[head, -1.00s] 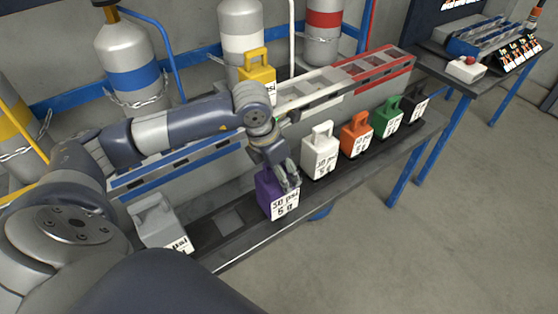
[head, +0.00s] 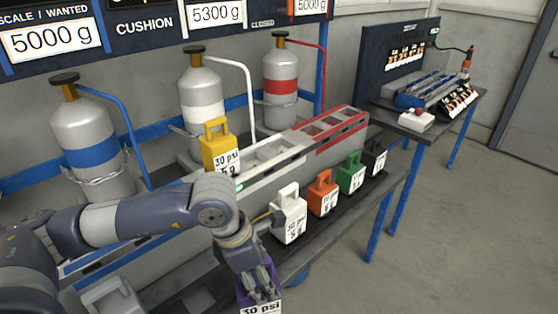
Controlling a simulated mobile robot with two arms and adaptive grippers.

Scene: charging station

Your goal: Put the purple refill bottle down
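The purple refill bottle (head: 244,297) is at the bottom edge of the head view, with its lower part cut off. Its white label reads "30 psi". My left gripper (head: 260,288) points down over the bottle, with its fingers closed around the top where the handle is. The fingers hide most of the handle. The bottle overlaps the front edge of the bench shelf, and I cannot see whether its base touches anything. My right gripper is not in view.
A white bottle (head: 291,222), an orange bottle (head: 323,199), a green bottle (head: 351,179) and a black bottle (head: 374,162) stand along the shelf. A grey bottle (head: 112,300) is at lower left. A yellow bottle (head: 219,152) stands higher on the dispenser. An empty shelf slot (head: 199,300) shows left of my gripper.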

